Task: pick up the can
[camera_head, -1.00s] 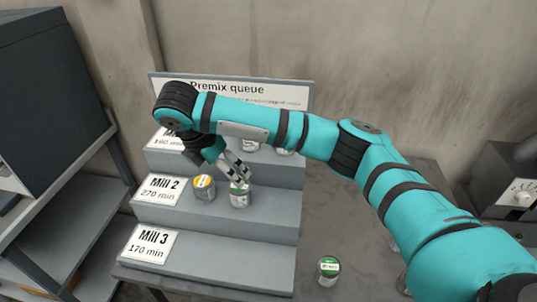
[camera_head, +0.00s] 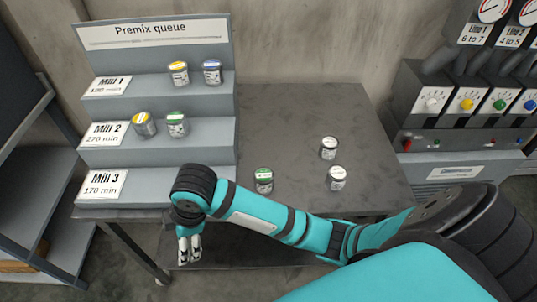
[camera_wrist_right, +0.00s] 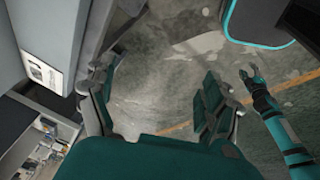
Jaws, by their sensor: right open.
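Several small cans stand in view, and I cannot tell which one the task means. On the Mill 2 step are a yellow-topped can (camera_head: 144,124) and a green-topped can (camera_head: 177,125). On the Mill 1 step are a yellow-topped can (camera_head: 179,73) and a blue-topped can (camera_head: 212,71). A green-topped can (camera_head: 264,181) and two white-topped cans (camera_head: 329,148) (camera_head: 336,178) stand on the table. My right gripper (camera_head: 189,258) is open and empty, pointing down before the table's front edge; the right wrist view shows floor between its fingers (camera_wrist_right: 158,85). My left gripper (camera_wrist_right: 249,75) shows small there.
The grey stepped rack (camera_head: 160,157) stands at the table's left, its Mill 3 step free of cans. The table (camera_head: 290,115) is clear behind its cans. A dispenser with coloured knobs (camera_head: 470,125) stands at right, shelving (camera_head: 40,190) at left.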

